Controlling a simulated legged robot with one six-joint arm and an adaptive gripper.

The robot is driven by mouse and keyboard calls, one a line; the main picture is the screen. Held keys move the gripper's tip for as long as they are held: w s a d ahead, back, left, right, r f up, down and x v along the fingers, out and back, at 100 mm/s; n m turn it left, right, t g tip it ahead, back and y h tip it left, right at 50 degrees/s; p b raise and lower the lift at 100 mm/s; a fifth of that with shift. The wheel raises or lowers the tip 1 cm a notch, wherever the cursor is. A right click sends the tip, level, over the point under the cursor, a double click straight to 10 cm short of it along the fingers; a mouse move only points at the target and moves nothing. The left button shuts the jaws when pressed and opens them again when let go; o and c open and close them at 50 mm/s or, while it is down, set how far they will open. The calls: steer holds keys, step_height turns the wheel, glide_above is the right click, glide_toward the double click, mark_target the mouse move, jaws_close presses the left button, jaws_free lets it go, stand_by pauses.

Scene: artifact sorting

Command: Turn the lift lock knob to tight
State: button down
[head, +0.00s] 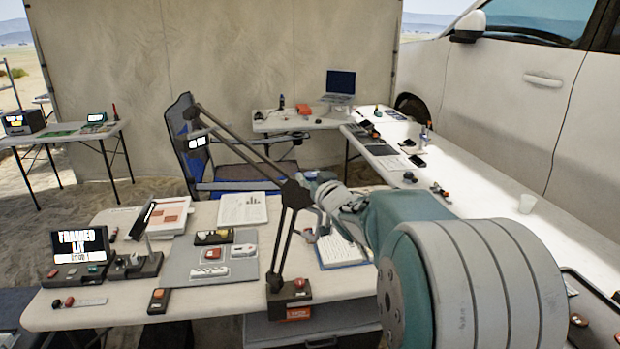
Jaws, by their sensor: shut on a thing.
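A dark jointed stand arm (240,152) rises from a small base (289,292) with a red knob on the front table. Its upper boom slopes up to the left and carries a small lit head (197,141). My gripper (312,208) is at the stand's elbow joint (295,194), coming from the right. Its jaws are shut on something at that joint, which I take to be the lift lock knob. The knob is hidden by the fingers and the joint, so its turn position cannot be read.
On the front table are a screen (80,245), a grey mat (182,274) with small parts, papers (243,208) and a notebook (338,252). A folding chair (192,150) stands behind. My arm fills the lower right.

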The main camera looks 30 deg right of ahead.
steer(key=shift+a+r+h, duration=0.1)
steer(key=shift+r+h, duration=0.05)
steer(key=shift+h, duration=0.15)
steer(key=shift+m+g+h, duration=0.8)
steer(key=shift+m+h, duration=1.5)
steer(key=shift+h, duration=0.9)
steer(key=shift+m+g+h, duration=2.1)
steer(key=shift+m+h, duration=0.1)
steer(key=shift+h, duration=0.6)
steer(key=m+g+h, duration=0.3)
steer(key=m+g, duration=0.1)
steer(key=g, duration=0.1)
steer(key=shift+d+m+g+h, duration=0.1)
steer(key=shift+m+g+h, duration=0.35)
steer(key=shift+m+g, duration=0.7)
steer(key=shift+d+m+g+h, duration=0.1)
steer(key=shift+m+g+h, duration=0.45)
steer(key=shift+g, duration=1.1)
steer(key=shift+m+g, duration=0.4)
steer(key=shift+g, duration=0.1)
steer(key=shift+c, duration=1.3)
jaws_free()
steer(key=shift+a, duration=0.25)
